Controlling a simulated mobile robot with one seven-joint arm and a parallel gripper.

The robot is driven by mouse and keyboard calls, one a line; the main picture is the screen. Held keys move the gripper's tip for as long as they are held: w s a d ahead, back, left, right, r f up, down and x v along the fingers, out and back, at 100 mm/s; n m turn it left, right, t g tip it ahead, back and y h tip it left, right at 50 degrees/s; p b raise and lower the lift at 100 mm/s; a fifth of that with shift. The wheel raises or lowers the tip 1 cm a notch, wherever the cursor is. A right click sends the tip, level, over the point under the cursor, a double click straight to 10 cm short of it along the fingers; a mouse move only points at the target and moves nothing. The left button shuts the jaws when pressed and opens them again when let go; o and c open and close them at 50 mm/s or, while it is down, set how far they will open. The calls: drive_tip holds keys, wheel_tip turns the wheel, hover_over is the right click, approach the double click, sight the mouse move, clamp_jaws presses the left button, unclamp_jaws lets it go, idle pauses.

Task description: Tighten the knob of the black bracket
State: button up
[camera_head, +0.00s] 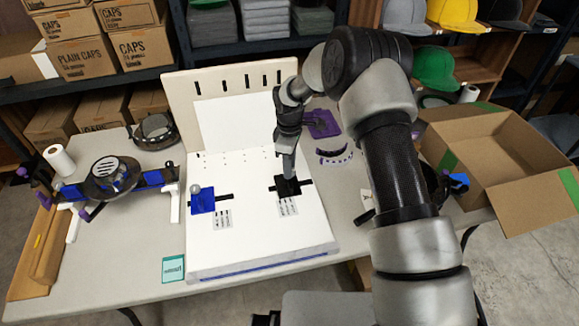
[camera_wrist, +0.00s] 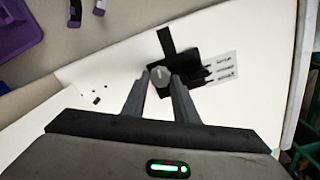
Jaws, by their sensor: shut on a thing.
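The black bracket (camera_head: 293,187) sits on the right half of the white board, with a label just below it. It also shows in the wrist view (camera_wrist: 185,66), where its round grey knob (camera_wrist: 160,76) lies between my fingertips. My gripper (camera_head: 287,172) points down at the bracket from above. In the wrist view my gripper (camera_wrist: 160,82) has its two grey fingers closed on the sides of the knob. In the head view the knob is hidden behind the fingers.
A blue bracket (camera_head: 203,201) with a knob sits left on the white board (camera_head: 260,240). A teal box (camera_head: 173,269) lies at the table's front. An open cardboard box (camera_head: 505,160) stands right. A cap press (camera_head: 110,178) stands left. Purple parts (camera_head: 322,124) lie behind.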

drive_tip(key=m+b, duration=0.1)
drive_tip(key=m, duration=0.3)
drive_tip(key=shift+w, duration=0.1)
drive_tip(key=m+b, duration=0.1)
drive_tip(key=m, duration=0.6)
drive_tip(key=shift+d+m+b, duration=0.1)
drive_tip(key=shift+m+b, duration=0.2)
drive_tip(key=shift+b, duration=0.1)
drive_tip(key=shift+m, duration=1.8)
drive_tip(key=o, duration=0.8)
wheel_tip(320, 180, up, 18)
drive_tip(key=shift+f+p, duration=0.25)
drive_tip(key=shift+p, duration=0.75)
